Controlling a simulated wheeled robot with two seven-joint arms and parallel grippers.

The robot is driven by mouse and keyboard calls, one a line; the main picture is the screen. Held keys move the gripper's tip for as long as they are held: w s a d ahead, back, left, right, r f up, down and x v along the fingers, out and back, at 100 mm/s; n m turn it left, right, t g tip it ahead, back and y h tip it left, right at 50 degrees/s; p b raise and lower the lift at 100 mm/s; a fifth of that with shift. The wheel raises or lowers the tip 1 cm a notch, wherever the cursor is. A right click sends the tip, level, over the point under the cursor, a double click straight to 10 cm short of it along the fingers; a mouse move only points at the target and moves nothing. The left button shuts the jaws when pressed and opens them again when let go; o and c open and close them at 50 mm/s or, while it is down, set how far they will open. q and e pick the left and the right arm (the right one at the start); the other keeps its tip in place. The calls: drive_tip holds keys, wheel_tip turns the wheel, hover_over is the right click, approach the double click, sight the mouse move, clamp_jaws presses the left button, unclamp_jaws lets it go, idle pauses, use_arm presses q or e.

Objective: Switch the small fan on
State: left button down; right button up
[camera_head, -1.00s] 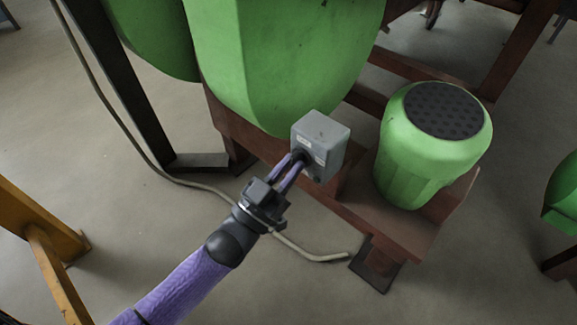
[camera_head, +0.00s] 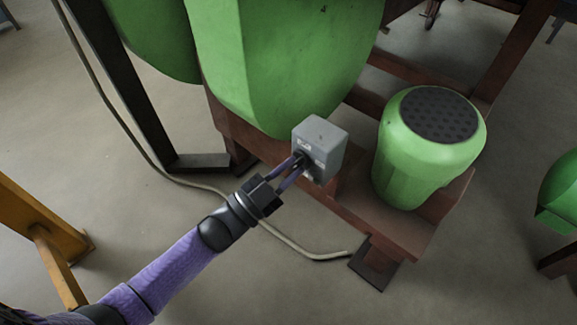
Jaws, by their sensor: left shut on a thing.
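The small fan is a green machine; its rounded motor housing (camera_head: 425,150) with a dark perforated cap stands on a rust-red frame, beside a larger green casing (camera_head: 285,60). A grey switch box (camera_head: 320,150) with small pale labels is fixed in front of the casing. My left gripper (camera_head: 300,161) has its fingertips at the front face of the box, shut on a small dark knob there. The fingertips hide most of the knob, so I cannot tell its position. My right gripper is not in view.
The rust-red frame (camera_head: 385,222) runs below the box. A pale cable (camera_head: 140,150) lies across the floor and passes behind my left gripper. A yellow-orange stand (camera_head: 45,235) is at the lower left. Another green machine (camera_head: 560,195) is at the right edge.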

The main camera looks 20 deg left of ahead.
use_arm(q)
drive_tip(key=m+g, duration=0.1)
drive_tip(key=m, duration=0.1)
drive_tip(key=m+g+h+p, duration=0.1)
drive_tip(key=m, duration=0.2)
drive_tip(key=shift+m+g+p, duration=0.3)
drive_tip(key=shift+m+p, duration=0.1)
drive_tip(key=shift+m, duration=0.5)
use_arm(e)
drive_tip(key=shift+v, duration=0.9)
use_arm(q)
drive_tip(key=shift+m, duration=0.5)
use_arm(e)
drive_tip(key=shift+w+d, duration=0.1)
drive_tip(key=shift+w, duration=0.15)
use_arm(q)
drive_tip(key=c, duration=0.7)
unclamp_jaws()
drive_tip(key=shift+c, duration=0.2)
drive_tip(key=shift+o, duration=0.5)
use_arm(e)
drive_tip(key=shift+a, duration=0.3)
use_arm(q)
drive_tip(key=shift+a, duration=0.1)
